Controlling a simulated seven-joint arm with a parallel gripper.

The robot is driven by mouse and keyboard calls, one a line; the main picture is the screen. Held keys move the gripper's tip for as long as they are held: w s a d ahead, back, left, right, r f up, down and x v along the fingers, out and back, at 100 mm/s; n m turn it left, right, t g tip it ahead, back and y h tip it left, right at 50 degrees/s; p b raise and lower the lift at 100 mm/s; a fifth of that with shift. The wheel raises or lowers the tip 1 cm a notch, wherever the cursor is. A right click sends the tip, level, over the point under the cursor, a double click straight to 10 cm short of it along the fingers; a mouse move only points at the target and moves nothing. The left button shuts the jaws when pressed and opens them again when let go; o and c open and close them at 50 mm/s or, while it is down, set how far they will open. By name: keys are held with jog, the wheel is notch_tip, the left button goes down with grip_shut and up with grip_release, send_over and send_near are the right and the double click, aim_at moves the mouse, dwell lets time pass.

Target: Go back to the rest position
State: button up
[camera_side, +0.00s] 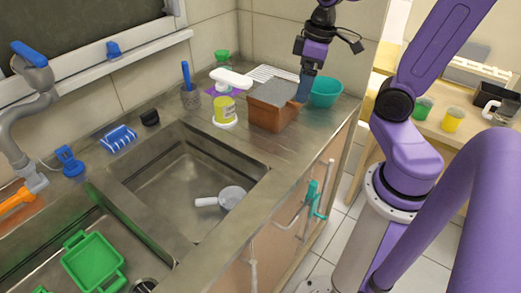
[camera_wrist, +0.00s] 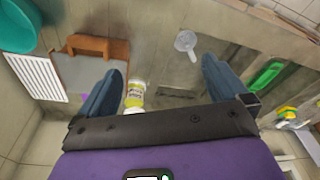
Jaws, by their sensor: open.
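My gripper (camera_side: 304,90) hangs over the far right end of the counter in the side view, with its fingers pointing down. In the wrist view my gripper (camera_wrist: 161,66) has its two blue fingers spread wide, with nothing held between them. In the side view the fingers overlap the right side of a brown box with a grey top (camera_side: 271,105); I cannot tell whether they touch it. The box also shows beyond the left finger in the wrist view (camera_wrist: 93,48).
A teal bowl (camera_side: 326,92) stands close to my gripper. A yellow-labelled container (camera_side: 224,111) and a blue-handled tool in a cup (camera_side: 190,97) stand left of the box. The sink (camera_side: 165,190) holds a white-handled pan (camera_side: 231,197). The air above the sink is clear.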

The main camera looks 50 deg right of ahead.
jog(key=s+a+f+n+g, duration=0.1)
jog(key=s+a+f+n, duration=0.3)
jog(key=s+a+n, duration=0.3)
jog(key=shift+s+a+h, duration=0.4)
jog(key=shift+s+a, duration=1.65)
jog(key=shift+s, duration=0.75)
